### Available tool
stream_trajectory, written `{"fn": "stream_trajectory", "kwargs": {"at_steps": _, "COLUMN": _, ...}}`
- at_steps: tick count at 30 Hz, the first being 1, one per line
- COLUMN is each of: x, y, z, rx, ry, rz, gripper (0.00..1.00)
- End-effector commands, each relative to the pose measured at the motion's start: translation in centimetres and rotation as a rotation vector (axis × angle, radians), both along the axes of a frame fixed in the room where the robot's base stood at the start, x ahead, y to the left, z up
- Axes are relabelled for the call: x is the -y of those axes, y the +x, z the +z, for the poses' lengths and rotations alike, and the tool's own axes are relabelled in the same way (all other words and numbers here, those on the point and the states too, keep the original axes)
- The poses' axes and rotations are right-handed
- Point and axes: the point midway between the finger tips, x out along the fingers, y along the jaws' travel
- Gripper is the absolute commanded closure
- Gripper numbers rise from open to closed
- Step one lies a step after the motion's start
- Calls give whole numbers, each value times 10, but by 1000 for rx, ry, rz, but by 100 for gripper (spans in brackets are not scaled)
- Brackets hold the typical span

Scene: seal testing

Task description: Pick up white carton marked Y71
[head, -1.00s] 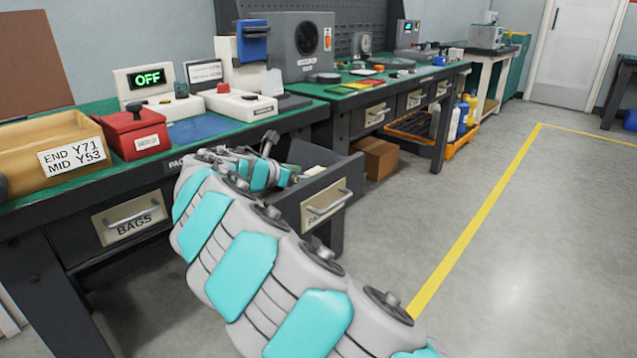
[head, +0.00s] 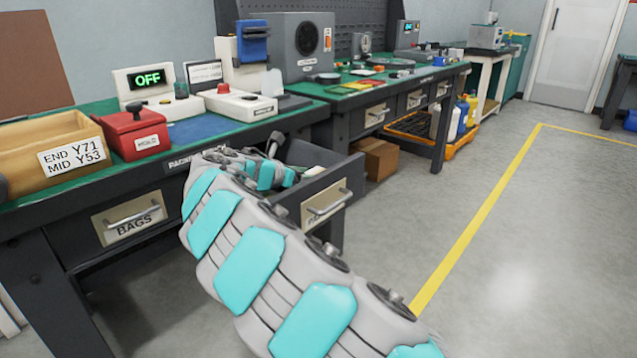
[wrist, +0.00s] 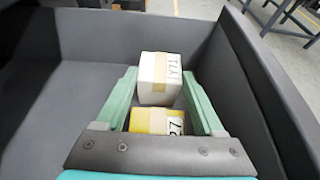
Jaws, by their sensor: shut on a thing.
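The white carton (wrist: 160,68) with a tan tape strip shows in the wrist view. Dark characters are on its right side; they look like part of Y71 but are hard to read. It sits between the fingertips of my gripper (wrist: 161,82), which is shut on it inside the open drawer. A yellow carton (wrist: 152,121) with a white label lies nearer my palm, partly hidden by it. In the head view the open drawer (head: 330,203) stands under the bench, and my gripper (head: 287,165) is at it. My arm hides much of the drawer's inside.
On the bench stand a wooden bin (head: 40,150) labelled END Y71, MID Y53, a red box (head: 135,135) and a sealer with an OFF display (head: 148,79). A closed BAGS drawer (head: 130,218) is to the left. The drawer walls (wrist: 255,75) surround my gripper. The floor at right is clear.

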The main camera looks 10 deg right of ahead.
Motion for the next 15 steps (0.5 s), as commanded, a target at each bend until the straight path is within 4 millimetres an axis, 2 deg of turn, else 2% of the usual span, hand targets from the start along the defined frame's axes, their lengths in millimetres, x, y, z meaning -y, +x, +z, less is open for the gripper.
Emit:
{"fn": "stream_trajectory", "kwargs": {"at_steps": 1, "x": 0, "y": 0, "z": 0, "rx": 0, "ry": 0, "rz": 0, "gripper": 71}}
{"fn": "stream_trajectory", "kwargs": {"at_steps": 9, "x": 0, "y": 0, "z": 0, "rx": 0, "ry": 0, "rz": 0, "gripper": 100}}
{"fn": "stream_trajectory", "kwargs": {"at_steps": 15, "x": 0, "y": 0, "z": 1, "rx": 0, "ry": 0, "rz": 0, "gripper": 100}}
